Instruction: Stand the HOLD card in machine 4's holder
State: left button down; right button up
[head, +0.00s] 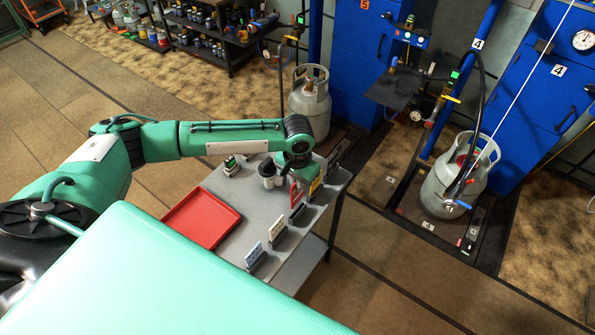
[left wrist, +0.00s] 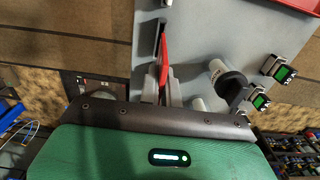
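My left gripper (head: 298,182) is low over the grey table, beside a red card (head: 296,196) that stands near the table's right edge. In the left wrist view the red card (left wrist: 164,58) appears nearly edge-on between the fingertips (left wrist: 163,88); I cannot tell whether they press on it. A yellow card (head: 315,185) stands behind it. Two pale cards (head: 277,227) (head: 253,255) stand in dark holders nearer me. The card lettering is too small to read. Machine 4 (head: 555,75) is a blue cabinet at the right. I cannot make out its card holder. My right gripper is not in view.
The grey table (head: 250,212) bears a red tray (head: 202,222), a dark-and-white cylindrical item (head: 268,172) and small devices with green displays (left wrist: 283,73). A gas cylinder (head: 445,188) stands before machine 4, with a hose and blue pole nearby.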

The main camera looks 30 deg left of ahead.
aim_at(297, 197)
pick_arm(q)
jog(key=shift+s+d+r, duration=0.1)
jog(key=shift+s, duration=0.1)
jog(key=shift+w+f+p, duration=0.1)
jog(key=shift+f+p, duration=0.3)
jog(key=shift+p, duration=0.05)
jog(key=shift+f, duration=0.7)
jog(key=shift+f+b, duration=0.35)
jog(key=shift+f, duration=1.85)
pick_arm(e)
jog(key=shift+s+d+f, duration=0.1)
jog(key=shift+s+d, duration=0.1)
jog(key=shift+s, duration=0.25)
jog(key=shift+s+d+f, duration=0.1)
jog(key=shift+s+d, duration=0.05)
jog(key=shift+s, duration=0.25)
pick_arm(q)
jog(key=shift+f+b, duration=0.2)
jog(key=shift+b, duration=0.1)
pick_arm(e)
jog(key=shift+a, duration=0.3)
